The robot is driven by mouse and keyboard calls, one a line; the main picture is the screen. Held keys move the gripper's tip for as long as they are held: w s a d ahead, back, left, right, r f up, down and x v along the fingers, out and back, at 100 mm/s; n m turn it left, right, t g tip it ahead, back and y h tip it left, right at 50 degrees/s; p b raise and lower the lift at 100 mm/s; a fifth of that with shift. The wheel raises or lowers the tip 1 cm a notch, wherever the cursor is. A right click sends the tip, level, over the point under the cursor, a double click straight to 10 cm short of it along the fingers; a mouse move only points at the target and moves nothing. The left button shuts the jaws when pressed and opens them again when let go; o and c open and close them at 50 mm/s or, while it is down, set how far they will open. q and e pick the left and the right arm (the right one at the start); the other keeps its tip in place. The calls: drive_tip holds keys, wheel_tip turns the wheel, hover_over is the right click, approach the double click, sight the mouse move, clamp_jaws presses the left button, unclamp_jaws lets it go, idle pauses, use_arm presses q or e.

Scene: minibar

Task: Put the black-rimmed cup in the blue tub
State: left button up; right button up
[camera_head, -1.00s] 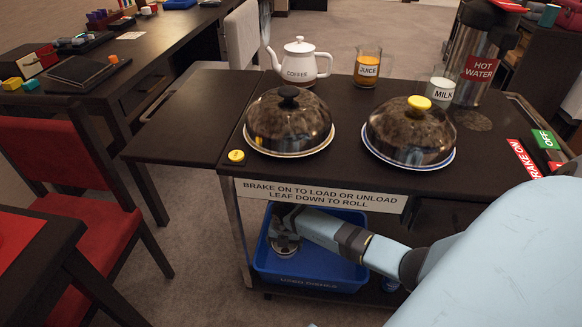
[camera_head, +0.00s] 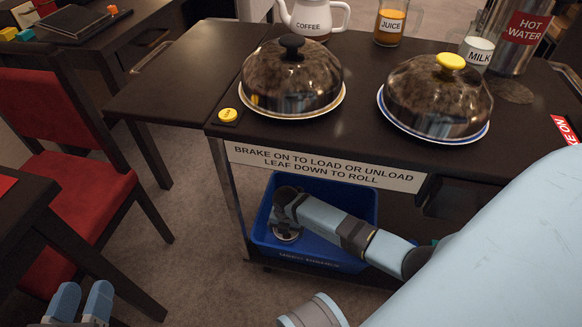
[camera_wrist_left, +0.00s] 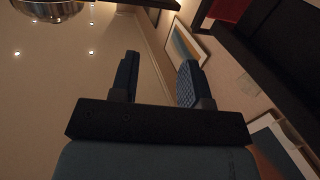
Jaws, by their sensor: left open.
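The blue tub (camera_head: 262,228), lettered on its front, sits on the cart's lower shelf. My right arm reaches into it from the right. My right gripper (camera_head: 285,212) points down inside the tub, and its fingertips cannot be made out. A small round pale-and-dark object (camera_head: 287,236) shows at the tub floor just under that gripper. It may be the black-rimmed cup, but its rim cannot be told. My left gripper (camera_head: 80,301) is open and empty at the bottom left, well away from the tub. The left wrist view shows its two fingers (camera_wrist_left: 158,80) apart with nothing between them.
The cart top (camera_head: 190,95) holds two domed plates (camera_head: 292,80) (camera_head: 438,98), a coffee pot (camera_head: 312,18), juice (camera_head: 391,22), milk (camera_head: 476,52) and a hot water flask (camera_head: 520,35). A label strip (camera_head: 322,167) hangs above the tub. A red chair (camera_head: 85,195) stands left. Floor between is clear.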

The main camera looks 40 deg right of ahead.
drive_tip(key=shift+f, duration=0.35)
drive_tip(key=shift+r, duration=0.1)
drive_tip(key=o, duration=0.7)
use_arm(q)
drive_tip(key=shift+w+d+r+m, duration=0.1)
drive_tip(key=shift+w+r+m, duration=0.1)
drive_tip(key=shift+w+m, duration=0.15)
